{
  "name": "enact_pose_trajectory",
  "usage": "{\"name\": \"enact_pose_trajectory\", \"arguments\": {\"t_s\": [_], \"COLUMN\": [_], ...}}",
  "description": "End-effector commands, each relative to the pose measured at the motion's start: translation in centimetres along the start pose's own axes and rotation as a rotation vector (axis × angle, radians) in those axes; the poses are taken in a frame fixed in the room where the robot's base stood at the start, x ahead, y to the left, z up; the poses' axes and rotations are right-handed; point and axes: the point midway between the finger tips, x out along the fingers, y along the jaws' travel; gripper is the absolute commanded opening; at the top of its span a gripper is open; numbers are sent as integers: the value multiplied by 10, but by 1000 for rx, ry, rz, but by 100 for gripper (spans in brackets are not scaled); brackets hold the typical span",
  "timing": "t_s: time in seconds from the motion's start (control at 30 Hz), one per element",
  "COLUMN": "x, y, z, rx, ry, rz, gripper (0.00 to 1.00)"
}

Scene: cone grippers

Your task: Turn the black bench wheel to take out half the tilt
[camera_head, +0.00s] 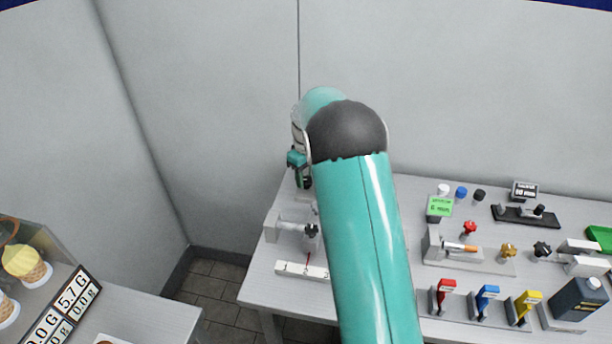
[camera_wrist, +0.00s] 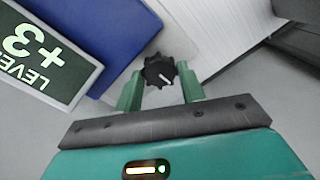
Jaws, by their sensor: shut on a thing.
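The black bench wheel (camera_wrist: 158,71) is lobed, with a white pointer line on its face. In the wrist view it sits between the two green fingertips of my gripper (camera_wrist: 160,84), which is shut on it. A dark green display (camera_wrist: 38,52) at the left of that view reads "LEVEL +3", partly cut off by the frame edge. In the head view my gripper (camera_head: 299,172) is at the table's far left corner, partly behind my arm. I cannot make out the held wheel there.
A blue block (camera_wrist: 105,30) lies beside the wheel. On the grey table (camera_head: 262,285) stand a clamp fixture with a black knob (camera_head: 310,230), a numbered white strip (camera_head: 300,270), and coloured levers (camera_head: 487,298). Another black knob (camera_head: 541,249) is at the right. Walls close off the back.

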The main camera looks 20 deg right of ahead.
Motion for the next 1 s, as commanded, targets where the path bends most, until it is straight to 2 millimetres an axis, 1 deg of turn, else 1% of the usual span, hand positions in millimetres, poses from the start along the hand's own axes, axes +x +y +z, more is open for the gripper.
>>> {"name": "enact_pose_trajectory", "arguments": {"t_s": [0.2, 0.4, 0.63, 1.0], "x": [-1, -1, -1, -1], "y": [1, 1, 1, 1], "z": [0, 0, 0, 0], "rx": [164, 266, 319, 327], "ry": [0, 0, 0, 0], "rz": [1, 1, 1, 1], "gripper": [16, 16, 16, 16]}}
